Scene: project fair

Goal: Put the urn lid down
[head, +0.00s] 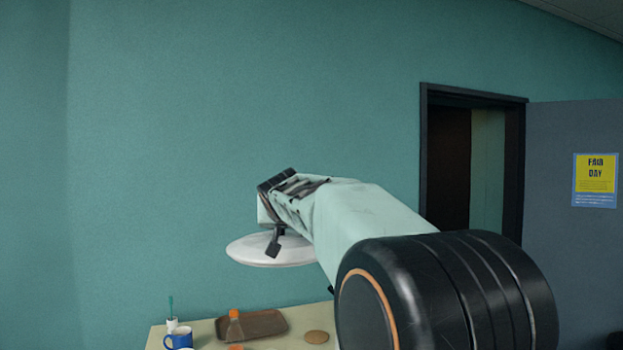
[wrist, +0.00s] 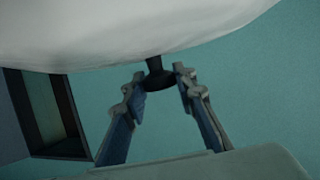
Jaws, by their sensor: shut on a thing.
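The urn lid (head: 252,253) is a white, shallow disc hanging in the air above the table in the head view. In the wrist view the lid (wrist: 140,40) fills the top of the picture, with its dark knob (wrist: 157,72) pointing toward my fingers. My gripper (head: 274,246) is shut on the lid's knob. In the wrist view my gripper (wrist: 159,84) has one finger on each side of the knob. The urn is not seen.
A doorway (head: 488,165) and a grey panel (head: 570,240) stand at right.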

